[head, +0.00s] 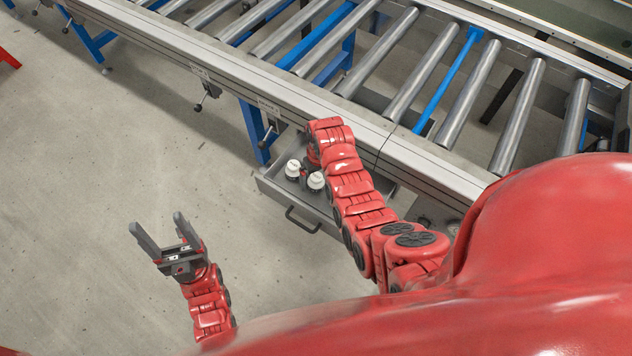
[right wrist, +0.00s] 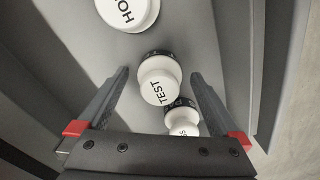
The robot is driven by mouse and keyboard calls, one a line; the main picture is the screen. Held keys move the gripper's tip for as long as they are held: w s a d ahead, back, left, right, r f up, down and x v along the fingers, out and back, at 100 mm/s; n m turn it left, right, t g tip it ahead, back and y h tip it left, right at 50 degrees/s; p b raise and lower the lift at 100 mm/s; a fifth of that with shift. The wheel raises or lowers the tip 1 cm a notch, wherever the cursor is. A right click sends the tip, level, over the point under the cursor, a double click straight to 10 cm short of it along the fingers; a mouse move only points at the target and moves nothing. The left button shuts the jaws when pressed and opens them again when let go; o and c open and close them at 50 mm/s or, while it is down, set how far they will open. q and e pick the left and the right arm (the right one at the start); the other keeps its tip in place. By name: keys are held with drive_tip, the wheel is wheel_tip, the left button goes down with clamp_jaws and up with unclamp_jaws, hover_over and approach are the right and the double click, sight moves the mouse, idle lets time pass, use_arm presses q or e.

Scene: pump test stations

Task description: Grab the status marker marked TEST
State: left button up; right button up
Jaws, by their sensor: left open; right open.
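The TEST status marker (right wrist: 158,86) is a round white knob with black lettering and a dark base. In the right wrist view it stands between the two fingers of my right gripper (right wrist: 160,74). The fingers are apart, with a visible gap on either side of the marker. In the head view my right arm reaches to the open drawer (head: 289,207), and its gripper is mostly hidden. Two white markers (head: 292,168) show there, their lettering too small to read. My left gripper (head: 158,221) is open and empty above the floor.
In the right wrist view a marker reading "HO" (right wrist: 128,10) is cut off at the top. Another white marker (right wrist: 184,129) sits close to TEST, near the right finger. The roller conveyor (head: 345,120) runs above the drawer. The floor at left is clear.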

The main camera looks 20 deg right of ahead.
drive_tip(key=shift+f, duration=0.25)
drive_tip(key=c, duration=1.4)
drive_tip(key=shift+r, duration=0.1)
drive_tip(key=shift+c, duration=0.2)
